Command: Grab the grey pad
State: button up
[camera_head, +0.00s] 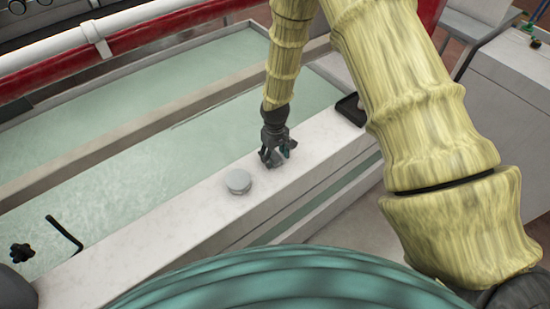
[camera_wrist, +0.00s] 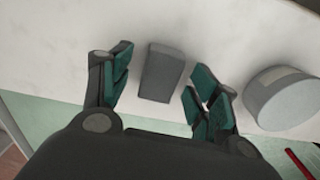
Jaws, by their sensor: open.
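The grey pad (camera_wrist: 162,73) is a small dark grey block on the white ledge. In the wrist view it lies between the two teal-lined fingers of my gripper (camera_wrist: 162,62), with a gap on each side. The gap to the left finger looks wider at the base. In the head view my gripper (camera_head: 277,157) points down at the ledge, and its fingers largely hide the pad. My gripper is open and holds nothing. Whether the fingertips touch the ledge cannot be told.
A round light grey disc (camera_head: 237,181) stands on the white ledge (camera_head: 190,215) beside my gripper; it shows close to the right finger in the wrist view (camera_wrist: 283,98). A black tray (camera_head: 351,108) sits farther along the ledge. A black hex key (camera_head: 64,233) and knob (camera_head: 22,253) are at left.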

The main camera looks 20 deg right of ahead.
jog(key=c, duration=0.8)
jog(key=shift+c, duration=0.2)
jog(key=shift+r, duration=0.1)
